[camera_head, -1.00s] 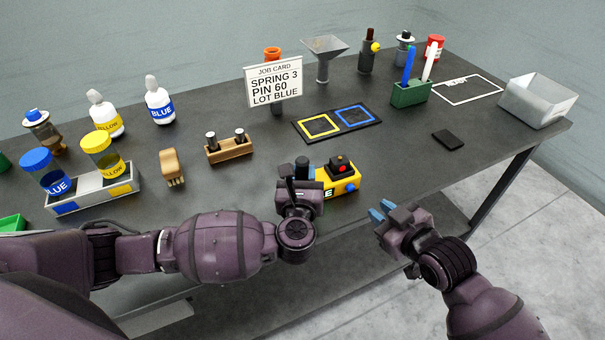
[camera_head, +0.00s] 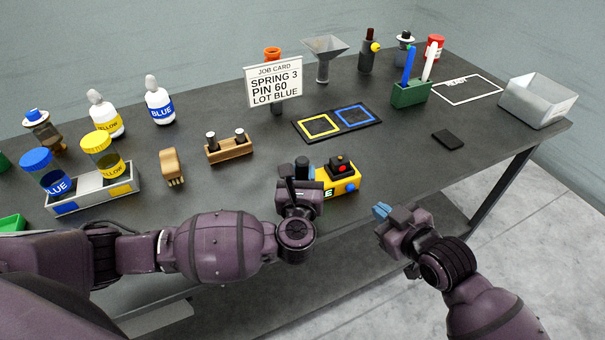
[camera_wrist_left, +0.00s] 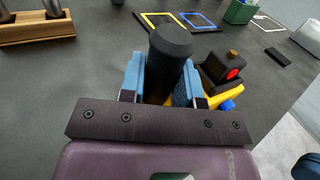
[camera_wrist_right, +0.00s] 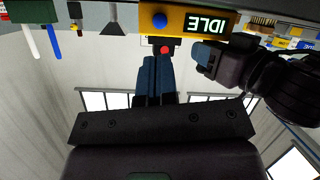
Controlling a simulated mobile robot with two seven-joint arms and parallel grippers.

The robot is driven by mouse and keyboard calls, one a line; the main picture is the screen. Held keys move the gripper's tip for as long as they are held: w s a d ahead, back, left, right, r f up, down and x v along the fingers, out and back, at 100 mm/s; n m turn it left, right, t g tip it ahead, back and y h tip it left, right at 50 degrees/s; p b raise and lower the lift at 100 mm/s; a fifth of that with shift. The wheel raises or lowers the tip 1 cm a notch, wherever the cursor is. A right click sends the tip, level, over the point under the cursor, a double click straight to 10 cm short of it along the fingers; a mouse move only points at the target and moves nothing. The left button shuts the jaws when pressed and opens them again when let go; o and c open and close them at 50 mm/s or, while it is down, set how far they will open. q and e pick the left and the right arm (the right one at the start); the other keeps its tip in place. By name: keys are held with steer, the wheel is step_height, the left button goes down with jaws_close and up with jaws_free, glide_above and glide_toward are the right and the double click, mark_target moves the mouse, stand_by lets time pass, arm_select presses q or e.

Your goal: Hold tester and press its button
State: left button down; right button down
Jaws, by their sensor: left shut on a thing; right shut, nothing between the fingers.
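The yellow tester (camera_head: 345,185) stands near the table's front edge. It has a black block with a red button (camera_head: 341,169) on top, a blue knob on its front and a black post (camera_wrist_left: 170,50). My left gripper (camera_head: 297,182) is shut on the black post, with a blue finger on each side of it in the left wrist view. The right wrist view shows the tester (camera_wrist_right: 187,22) upside down, its display reading IDLE. My right gripper (camera_head: 381,211) is shut and empty, to the right of the tester and apart from it.
A job card (camera_head: 274,84) reads SPRING 3, PIN 60, LOT BLUE. Behind the tester lies a mat (camera_head: 337,124) with yellow and blue squares. A black slab (camera_head: 448,139) lies at the right, near a grey bin (camera_head: 538,101). A wooden block with pins (camera_head: 229,150) stands at the left.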

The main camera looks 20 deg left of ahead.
stand_by(0.8)
steer(key=s+a+f+n+h, duration=0.1)
steer(key=s+a+f+t+h, duration=0.1)
steer(key=f, duration=0.1)
steer(key=s+a+f+n+h, duration=0.1)
steer(key=f, duration=0.1)
steer(key=shift+s+a+f+n+h, duration=0.1)
steer(key=shift+s+a+n+h, duration=0.15)
steer(key=shift+a+n+h, duration=0.1)
steer(key=shift+d+f+n+t+h, duration=0.15)
steer(key=shift+f+n+t+h, duration=0.05)
steer(key=shift+n+t+h, duration=0.5)
steer(key=d+n+t+h, duration=0.1)
steer(key=n+h, duration=0.1)
steer(key=d+r+n+t+h, duration=0.1)
steer(key=d+n, duration=0.1)
steer(key=n, duration=0.1)
steer(key=w+d+r+n+t+h, duration=0.1)
steer(key=n+h, duration=0.1)
steer(key=shift+d+r+n+h, duration=0.15)
steer(key=shift+r+n+h, duration=0.1)
steer(key=shift+h, duration=0.1)
steer(key=shift+w, duration=0.1)
